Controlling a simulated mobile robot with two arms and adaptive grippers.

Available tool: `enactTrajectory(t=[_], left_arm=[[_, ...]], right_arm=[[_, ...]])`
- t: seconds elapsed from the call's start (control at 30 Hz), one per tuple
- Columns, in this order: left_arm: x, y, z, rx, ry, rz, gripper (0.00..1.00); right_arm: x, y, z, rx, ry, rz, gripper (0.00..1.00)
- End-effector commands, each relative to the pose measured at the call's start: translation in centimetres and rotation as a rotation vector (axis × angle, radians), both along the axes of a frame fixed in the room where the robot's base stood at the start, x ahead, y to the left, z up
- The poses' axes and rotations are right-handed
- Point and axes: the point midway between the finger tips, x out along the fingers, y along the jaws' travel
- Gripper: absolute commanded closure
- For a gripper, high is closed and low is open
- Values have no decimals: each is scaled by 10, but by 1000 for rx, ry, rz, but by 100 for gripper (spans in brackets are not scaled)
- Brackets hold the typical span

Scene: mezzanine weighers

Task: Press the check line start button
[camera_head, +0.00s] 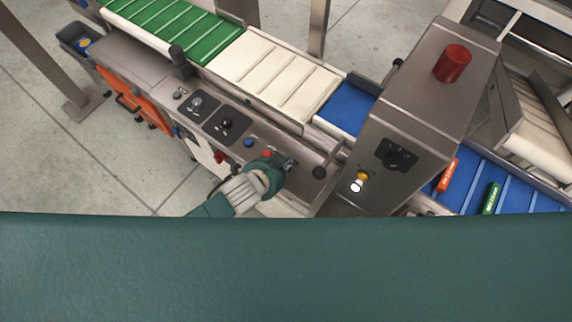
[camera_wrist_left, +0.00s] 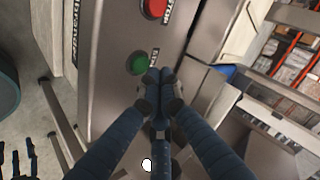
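A green round button (camera_wrist_left: 138,64) sits on a grey metal panel in the left wrist view, with a partly hidden label beside it. A red round button (camera_wrist_left: 155,8) is further up the same panel, cut by the top edge. My left gripper (camera_wrist_left: 160,75) has its dark blue fingers together, with the tips just beside the green button; I cannot tell whether they touch the panel. In the head view my left gripper (camera_head: 288,165) is over the right part of the console, close to a red button (camera_head: 266,153). The green button is hidden there. My right gripper is not in view.
The console carries a blue button (camera_head: 248,142) and two black-plated switches (camera_head: 197,104) (camera_head: 227,124). A steel cabinet (camera_head: 420,100) with a red beacon (camera_head: 453,63) rises further right. Conveyor belts (camera_head: 275,72) run behind.

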Motion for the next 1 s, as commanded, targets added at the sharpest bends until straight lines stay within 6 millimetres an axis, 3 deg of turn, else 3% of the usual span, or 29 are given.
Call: enactTrajectory(t=[1.0], left_arm=[[0,0,-11,0,0,0,100]], right_arm=[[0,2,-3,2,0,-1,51]])
